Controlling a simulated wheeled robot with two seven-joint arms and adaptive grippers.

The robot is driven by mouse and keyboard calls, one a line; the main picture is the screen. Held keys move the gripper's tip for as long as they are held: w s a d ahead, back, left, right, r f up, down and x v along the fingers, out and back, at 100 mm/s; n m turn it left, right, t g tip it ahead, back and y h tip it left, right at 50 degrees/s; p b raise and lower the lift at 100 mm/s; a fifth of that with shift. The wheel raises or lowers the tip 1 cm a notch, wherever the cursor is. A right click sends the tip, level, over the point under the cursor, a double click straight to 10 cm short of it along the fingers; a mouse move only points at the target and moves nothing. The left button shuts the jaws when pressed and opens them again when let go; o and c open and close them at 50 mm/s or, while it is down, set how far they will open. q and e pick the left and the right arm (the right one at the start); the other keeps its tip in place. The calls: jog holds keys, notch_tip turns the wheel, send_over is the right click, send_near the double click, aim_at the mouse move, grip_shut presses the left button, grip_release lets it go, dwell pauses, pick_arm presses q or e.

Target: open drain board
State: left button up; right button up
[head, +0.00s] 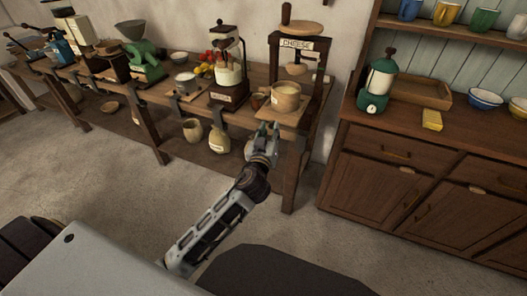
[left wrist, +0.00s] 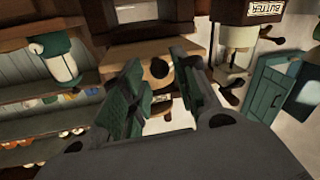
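The cheese press (head: 297,44), a wooden frame with a "CHEESE" sign, stands at the right end of the workbench. A pale wooden board (head: 290,118), which looks like the drain board, lies at its foot with a round wooden mould (head: 285,94) on it. My left gripper (head: 266,132) is just in front of the board's near edge, and the fingers hide part of that edge. In the left wrist view my left gripper (left wrist: 163,92) has its fingers apart, with the pale wood (left wrist: 135,52) and a dark round shape beyond them. I cannot tell whether they touch. My right gripper is not in view.
A butter churn (head: 228,68) and a green grinder (head: 145,60) stand further left on the bench (head: 180,102). Jugs sit on its lower shelf. The floor in front is clear.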

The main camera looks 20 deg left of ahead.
pick_arm(q)
jog(key=s+d, duration=0.1)
jog(key=s, duration=0.9)
jog(key=shift+d, duration=0.35)
dwell(0.3)
dwell(0.5)
